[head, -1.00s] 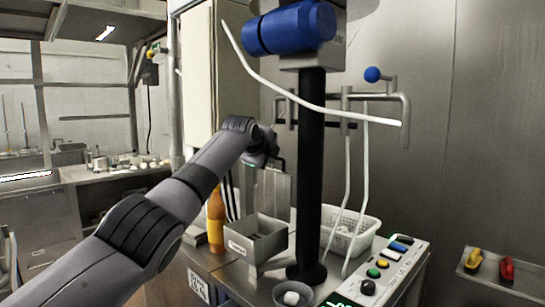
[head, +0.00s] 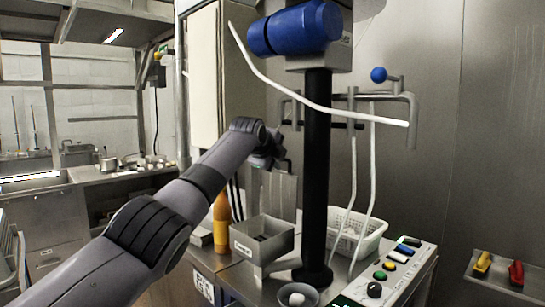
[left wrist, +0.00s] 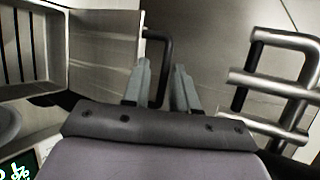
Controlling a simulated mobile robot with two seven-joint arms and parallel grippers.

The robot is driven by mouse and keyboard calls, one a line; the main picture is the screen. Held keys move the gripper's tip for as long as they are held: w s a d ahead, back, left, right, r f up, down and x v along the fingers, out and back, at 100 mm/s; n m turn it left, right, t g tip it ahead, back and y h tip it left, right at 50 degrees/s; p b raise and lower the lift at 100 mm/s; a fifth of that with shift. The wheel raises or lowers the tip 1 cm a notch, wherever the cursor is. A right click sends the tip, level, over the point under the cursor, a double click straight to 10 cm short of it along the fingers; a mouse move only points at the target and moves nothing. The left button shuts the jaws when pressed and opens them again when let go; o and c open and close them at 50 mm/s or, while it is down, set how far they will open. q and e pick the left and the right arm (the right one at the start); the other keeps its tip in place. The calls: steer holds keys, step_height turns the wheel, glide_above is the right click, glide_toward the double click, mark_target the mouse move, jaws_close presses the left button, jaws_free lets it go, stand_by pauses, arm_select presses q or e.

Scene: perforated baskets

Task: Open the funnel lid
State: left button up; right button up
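An open-topped metal box (head: 252,244), likely the funnel, stands on the machine's worktop. A flat metal plate (head: 283,192), likely its lid, stands upright behind it. In the left wrist view the box (left wrist: 58,72) is at upper left, with the plate (left wrist: 100,52) beside it. A dark bent handle (left wrist: 167,62) projects from the plate's edge. My left gripper (head: 277,158) is at the plate's top in the head view. In the left wrist view its two grey fingers (left wrist: 163,78) are apart, with the handle showing between them; contact is unclear. My right gripper is out of view.
A black column (head: 317,170) with a blue cylinder (head: 295,28) stands right of the box. A white basket (head: 360,235), a button panel (head: 395,268) and a small bowl (head: 284,301) are nearby. An orange bottle (head: 222,225) stands left. Metal rails (left wrist: 285,75) are right of the fingers.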

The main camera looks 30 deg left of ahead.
arm_select(q)
steer(key=b+v, duration=0.5)
steer(key=v, duration=0.2)
stand_by(0.3)
